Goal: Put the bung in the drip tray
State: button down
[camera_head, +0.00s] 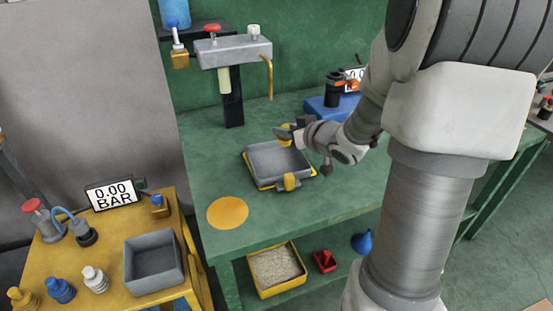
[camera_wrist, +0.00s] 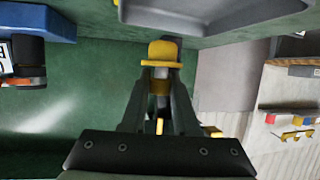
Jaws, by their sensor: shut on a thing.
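The drip tray (camera_head: 250,170) is a shallow grey square tray with yellow edging, lying on the green bench. Its grey side also shows at the top of the wrist view (camera_wrist: 215,14). My gripper (camera_head: 287,133) is at the tray's back edge. In the wrist view its fingers (camera_wrist: 160,90) are closed around a small yellow piece with a grey middle, which I take for the bung (camera_wrist: 163,50). Its yellow end sticks out past the fingertips. It appears just past the tray's rim; whether it touches the tray I cannot tell.
A grey tap unit (camera_head: 233,53) stands behind the tray, and a blue block with a gauge (camera_head: 325,108) stands at the back right. A yellow disc (camera_head: 228,212) lies front left. A yellow side table (camera_head: 88,262) holds several fittings and a grey bin (camera_head: 152,264).

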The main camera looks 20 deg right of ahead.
jog(key=a, duration=0.1)
jog(key=f, duration=0.1)
jog(key=a, duration=0.1)
jog(key=shift+s+a+f+b, duration=0.25)
jog(key=shift+a+f+b, duration=0.05)
jog(key=shift+f+b, duration=1.05)
jog(key=shift+f, duration=0.85)
jog(key=shift+f, duration=0.2)
jog(key=c, duration=0.7)
grip_release()
